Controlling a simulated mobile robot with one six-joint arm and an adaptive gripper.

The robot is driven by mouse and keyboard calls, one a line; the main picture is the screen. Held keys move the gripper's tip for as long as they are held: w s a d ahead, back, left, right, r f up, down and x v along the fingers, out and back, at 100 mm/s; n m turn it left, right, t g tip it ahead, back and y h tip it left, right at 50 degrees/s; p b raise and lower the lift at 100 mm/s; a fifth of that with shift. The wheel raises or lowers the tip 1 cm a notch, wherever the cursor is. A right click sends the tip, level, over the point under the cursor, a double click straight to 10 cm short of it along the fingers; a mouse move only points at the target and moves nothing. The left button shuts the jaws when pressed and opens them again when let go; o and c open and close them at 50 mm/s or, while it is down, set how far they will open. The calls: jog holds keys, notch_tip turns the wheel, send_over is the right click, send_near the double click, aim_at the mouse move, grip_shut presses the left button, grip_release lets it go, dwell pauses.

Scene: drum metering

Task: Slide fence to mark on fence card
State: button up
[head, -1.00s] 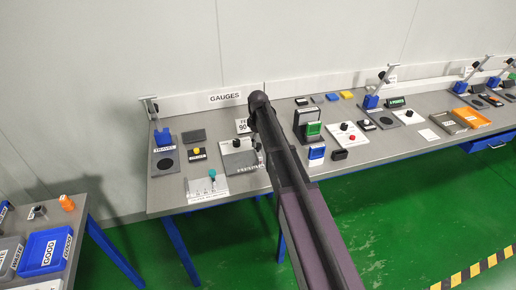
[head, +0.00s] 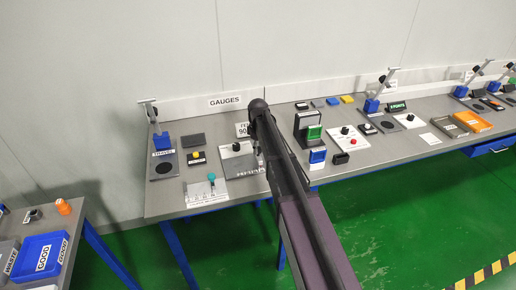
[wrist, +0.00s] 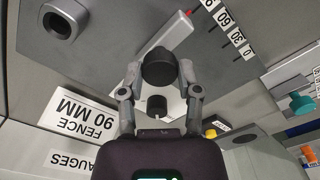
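The fence card (wrist: 85,118), upside down in the wrist view, reads "FENCE 90 MM"; it is partly hidden in the head view (head: 242,130). The fence board (head: 240,160) carries a printed scale (wrist: 238,38) with 0, 30 and 60 readable and another label cut off at the top. A pale bar with a red tip (wrist: 187,14) points towards the scale's upper part; its exact reading is unclear. A black knob (wrist: 158,67) stands between the fingertips of my gripper (wrist: 158,74). The fingers are apart, with narrow gaps beside the knob. A second dark knob (wrist: 157,104) lies nearer my palm.
A grey block with a round black part (wrist: 62,24) stands close by. A yellow-button device (head: 196,155) and a board with a teal knob (head: 211,177) are left of the fence board. A green-faced device (head: 309,128) stands to the right. My arm hides part of the bench.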

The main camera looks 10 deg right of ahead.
grip_shut()
jog(key=shift+s+a, duration=0.1)
jog(key=shift+a, duration=0.15)
jog(key=o, duration=0.9)
grip_release()
jog(key=shift+d, duration=0.15)
jog(key=shift+d, duration=0.15)
notch_tip(320, 180, up, 14)
jog(key=p, duration=1.3)
jog(key=shift+f+p, duration=0.15)
jog(key=shift+p, duration=0.2)
